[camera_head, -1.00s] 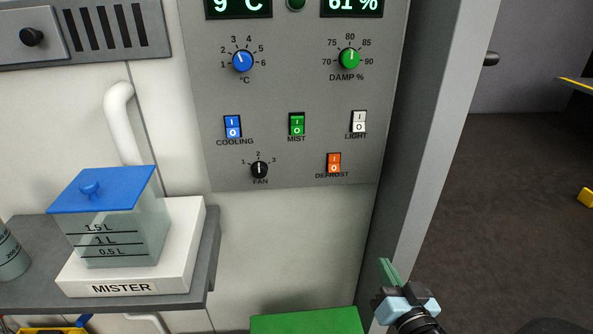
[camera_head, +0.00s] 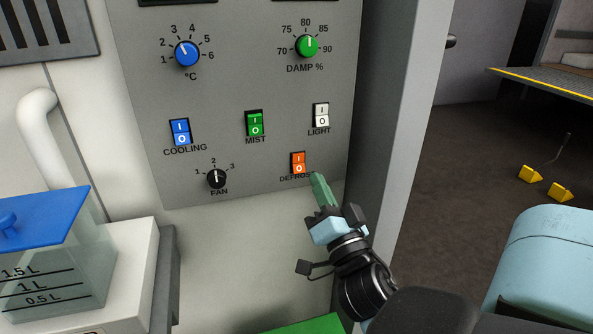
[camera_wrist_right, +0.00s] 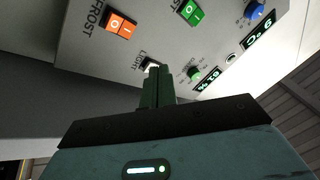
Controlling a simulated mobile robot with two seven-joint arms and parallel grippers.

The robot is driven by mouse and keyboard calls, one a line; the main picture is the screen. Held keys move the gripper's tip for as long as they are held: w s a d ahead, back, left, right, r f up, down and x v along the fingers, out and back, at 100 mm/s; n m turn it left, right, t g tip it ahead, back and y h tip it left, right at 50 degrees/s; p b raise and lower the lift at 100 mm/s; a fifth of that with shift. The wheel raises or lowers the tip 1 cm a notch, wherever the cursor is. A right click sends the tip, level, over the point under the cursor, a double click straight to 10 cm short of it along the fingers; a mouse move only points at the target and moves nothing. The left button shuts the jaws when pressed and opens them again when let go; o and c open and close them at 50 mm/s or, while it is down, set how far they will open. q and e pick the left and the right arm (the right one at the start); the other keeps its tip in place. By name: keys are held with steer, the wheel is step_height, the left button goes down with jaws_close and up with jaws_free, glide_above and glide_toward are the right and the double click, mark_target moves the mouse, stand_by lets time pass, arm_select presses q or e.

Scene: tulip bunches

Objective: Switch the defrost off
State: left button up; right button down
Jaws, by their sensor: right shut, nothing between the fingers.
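The orange defrost switch (camera_head: 298,163), marked I above O, sits at the lower right of the grey control panel (camera_head: 240,90). I cannot tell which half is pressed in. It also shows in the right wrist view (camera_wrist_right: 121,24), at the upper left. My right gripper (camera_head: 317,178) is shut and empty. In the head view its green fingertips are just right of and below the defrost switch, covering the end of its label. In the wrist view the fingertips (camera_wrist_right: 153,72) overlap the light switch (camera_wrist_right: 151,65) and are apart from the orange one. My left gripper is not in view.
The panel also has cooling (camera_head: 180,132), mist (camera_head: 254,124) and light switches, a fan knob (camera_head: 216,178), and blue and green dials. A grey door-frame post (camera_head: 400,120) stands right of the panel. A mister with a blue-lidded tank (camera_head: 40,225) is at left.

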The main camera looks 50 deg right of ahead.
steer(key=b, duration=0.3)
glide_toward(297, 162)
steer(key=w+d+r, duration=0.1)
steer(key=w+r, duration=0.2)
steer(key=shift+w+d+f, duration=0.15)
steer(key=shift+w+d, duration=0.2)
steer(key=shift+w, duration=0.05)
stand_by(1.7)
steer(key=shift+w+d+f, duration=0.15)
steer(key=shift+w, duration=0.2)
steer(key=shift+w+d+f, duration=0.15)
steer(key=shift+w+d, duration=0.05)
steer(key=shift+w, duration=0.1)
stand_by(0.9)
steer(key=shift+s+a, duration=0.1)
steer(key=shift+s, duration=0.05)
steer(key=shift+s+a+r, duration=0.3)
steer(key=shift+s, duration=0.25)
